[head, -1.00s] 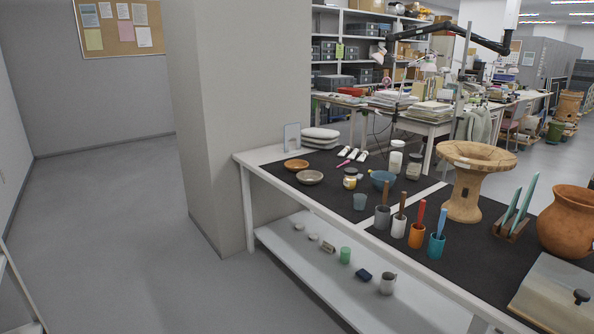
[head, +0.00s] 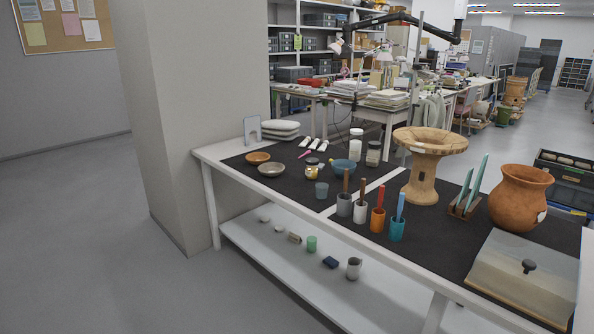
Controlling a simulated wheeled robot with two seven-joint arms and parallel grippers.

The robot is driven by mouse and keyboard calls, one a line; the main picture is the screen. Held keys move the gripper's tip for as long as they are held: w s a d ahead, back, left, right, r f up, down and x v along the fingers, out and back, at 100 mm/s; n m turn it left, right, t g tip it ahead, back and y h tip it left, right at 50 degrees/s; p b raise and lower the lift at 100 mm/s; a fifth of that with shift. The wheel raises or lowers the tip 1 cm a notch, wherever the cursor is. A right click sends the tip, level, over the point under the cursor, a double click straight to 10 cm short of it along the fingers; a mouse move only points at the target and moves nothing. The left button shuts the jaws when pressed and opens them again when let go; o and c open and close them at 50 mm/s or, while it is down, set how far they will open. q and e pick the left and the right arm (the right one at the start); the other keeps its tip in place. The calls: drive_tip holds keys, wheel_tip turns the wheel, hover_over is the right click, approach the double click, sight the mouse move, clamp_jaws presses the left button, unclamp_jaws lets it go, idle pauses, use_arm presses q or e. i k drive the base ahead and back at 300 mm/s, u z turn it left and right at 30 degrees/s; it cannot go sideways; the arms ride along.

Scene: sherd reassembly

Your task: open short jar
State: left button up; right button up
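A short jar (head: 312,172) with a pale yellowish body stands on the dark mat of the table, left of a blue bowl (head: 344,167). A dark round shape at its top looks like a lid, but it is too small to tell how it sits. Two taller jars stand behind: a white-capped jar (head: 355,147) and a clear jar with a greyish cap (head: 373,154). Neither of my grippers is in view.
The white table (head: 205,155) carries two shallow bowls, several cups with coloured handles, a wooden stand (head: 425,165), a terracotta pot (head: 519,197) and a knobbed box (head: 515,285). A pillar (head: 190,120) stands against its left end. Floor at the left is clear.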

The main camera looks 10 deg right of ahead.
sight(311, 172)
drive_tip(key=z, duration=0.4)
drive_tip(key=k, duration=0.95)
drive_tip(key=u, duration=1)
drive_tip(key=i, duration=3.85)
drive_tip(key=z, duration=1.25)
